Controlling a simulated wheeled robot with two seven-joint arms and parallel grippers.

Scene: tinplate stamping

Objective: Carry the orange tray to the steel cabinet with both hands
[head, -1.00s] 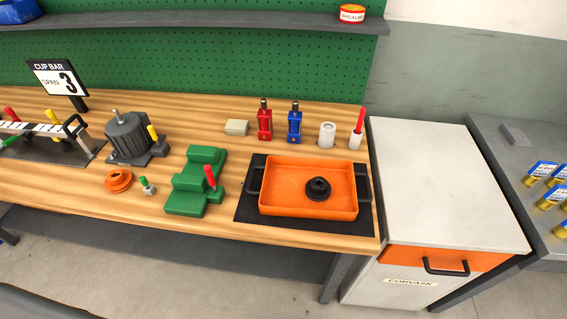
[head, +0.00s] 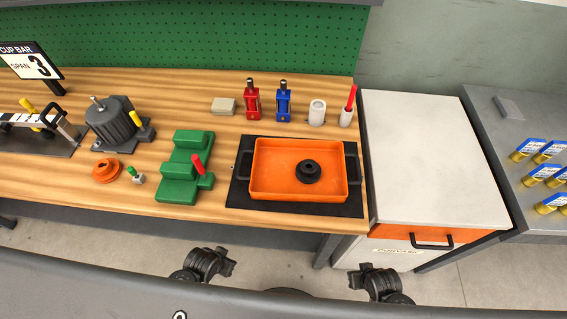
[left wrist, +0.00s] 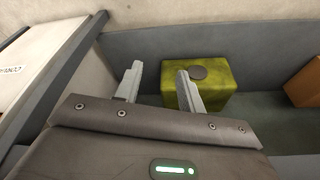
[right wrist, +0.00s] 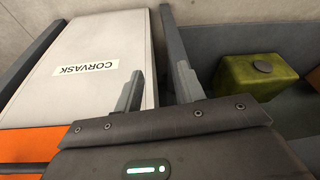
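The orange tray (head: 258,185) sits flat on a black mat (head: 240,206) at the right end of the wooden bench. It has a dark handle at its left and right ends and holds a black ring-shaped part (head: 308,171). The pale-topped cabinet (head: 430,155) stands right of the bench, with an orange drawer front and a dark handle. Its labelled panel also shows in the right wrist view (right wrist: 110,45). My left gripper (left wrist: 160,72) and right gripper (right wrist: 159,77) are open and empty, apart from the tray. Dark parts of my arms show below the bench in the head view.
Left of the tray are a green stepped block (head: 178,180), an orange ring (head: 106,170) and a grey motor (head: 115,122). Red and blue tools (head: 283,102) stand behind it. The cabinet top is clear.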

